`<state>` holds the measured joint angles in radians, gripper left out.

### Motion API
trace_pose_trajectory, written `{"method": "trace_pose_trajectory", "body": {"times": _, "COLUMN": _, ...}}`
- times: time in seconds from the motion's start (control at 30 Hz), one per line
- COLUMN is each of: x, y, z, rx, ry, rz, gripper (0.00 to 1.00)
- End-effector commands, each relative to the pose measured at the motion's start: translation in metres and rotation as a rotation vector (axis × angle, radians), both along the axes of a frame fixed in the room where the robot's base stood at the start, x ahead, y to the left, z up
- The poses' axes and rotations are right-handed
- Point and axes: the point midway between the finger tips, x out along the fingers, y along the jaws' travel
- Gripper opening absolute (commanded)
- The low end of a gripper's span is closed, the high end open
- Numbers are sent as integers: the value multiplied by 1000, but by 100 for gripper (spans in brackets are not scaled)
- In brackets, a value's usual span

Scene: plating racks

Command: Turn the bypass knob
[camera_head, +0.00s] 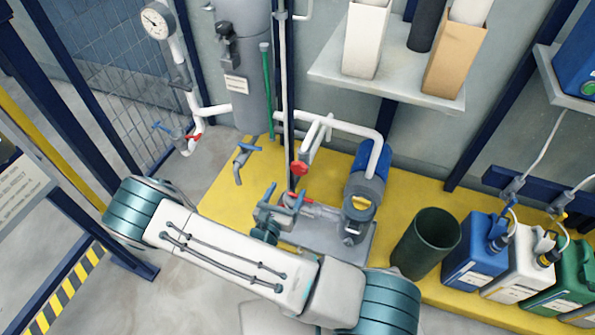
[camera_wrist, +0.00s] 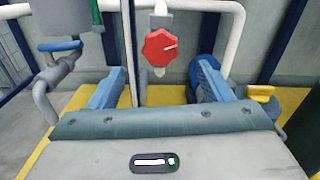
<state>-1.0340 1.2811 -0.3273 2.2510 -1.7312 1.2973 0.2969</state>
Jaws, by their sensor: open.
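A red round knob (camera_wrist: 160,48) with lobed edges sits on a white pipe and faces the wrist camera. A white pointer line on it runs from its middle to the right, slightly upward. In the head view the knob (camera_head: 299,169) hangs below the white pipework, above the pump. My gripper (camera_wrist: 160,74) is open, with one blue finger on each side of the knob's line of view and nothing between them. In the head view my gripper (camera_head: 285,197) is just below and left of the knob, apart from it.
A blue pump (camera_head: 370,165) stands right of the knob. A vertical dark post (camera_wrist: 127,50) is close to the left finger. A grey tank (camera_head: 242,75) is at the back left. A dark green bin (camera_head: 426,243) and several jerrycans (camera_head: 474,252) stand on the right.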

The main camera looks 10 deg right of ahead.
Motion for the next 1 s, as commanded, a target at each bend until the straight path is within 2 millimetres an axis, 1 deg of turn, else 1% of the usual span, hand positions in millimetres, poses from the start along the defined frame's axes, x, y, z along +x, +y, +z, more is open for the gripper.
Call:
{"method": "trace_pose_trajectory", "body": {"times": 0.03, "x": 10, "y": -8, "z": -2, "rx": 0, "ry": -3, "rz": -5, "gripper": 73}}
{"method": "trace_pose_trajectory", "body": {"times": 0.2, "x": 41, "y": -28, "z": -2, "rx": 2, "ry": -3, "rz": -4, "gripper": 73}}
{"method": "trace_pose_trajectory", "body": {"times": 0.4, "x": 69, "y": -46, "z": -2, "rx": 3, "ry": -2, "rz": -1, "gripper": 73}}
{"method": "trace_pose_trajectory", "body": {"times": 0.6, "x": 82, "y": -55, "z": -1, "rx": 2, "ry": -2, "rz": -1, "gripper": 73}}
{"method": "trace_pose_trajectory", "body": {"times": 0.9, "x": 84, "y": -56, "z": 0, "rx": 2, "ry": -2, "rz": 0, "gripper": 73}}
{"method": "trace_pose_trajectory", "body": {"times": 0.93, "x": 84, "y": -56, "z": 0, "rx": 2, "ry": -2, "rz": 0, "gripper": 67}}
{"method": "trace_pose_trajectory", "body": {"times": 0.97, "x": 84, "y": -56, "z": 0, "rx": 2, "ry": -2, "rz": 0, "gripper": 59}}
{"method": "trace_pose_trajectory", "body": {"times": 1.0, "x": 84, "y": -56, "z": 0, "rx": 2, "ry": -2, "rz": 0, "gripper": 48}}
